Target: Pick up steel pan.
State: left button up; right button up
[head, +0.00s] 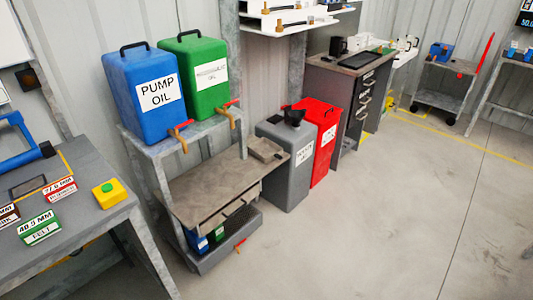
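No clearly recognisable steel pan shows in the head view. A small grey, shallow box-like object (265,149) sits at the right end of the brown bench top (205,195); I cannot tell whether it is the pan. Neither of my grippers is in view.
A blue PUMP OIL can (140,70) and a green oil can (196,95) stand on the shelf above the bench, with taps in front. Grey (290,185) and red (325,115) bins stand to the right. A left table (100,205) holds labelled signs. The floor (400,220) is clear.

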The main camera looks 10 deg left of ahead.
aim_at(263, 149)
jog(key=i+u, duration=0.15)
jog(key=u, duration=0.7)
jog(key=i+l+u, duration=0.4)
jog(key=l, duration=0.2)
jog(key=i+l+u, duration=0.45)
jog(key=l, duration=0.25)
jog(key=l+u, duration=0.2)
jog(key=l, duration=0.15)
jog(key=i, duration=0.05)
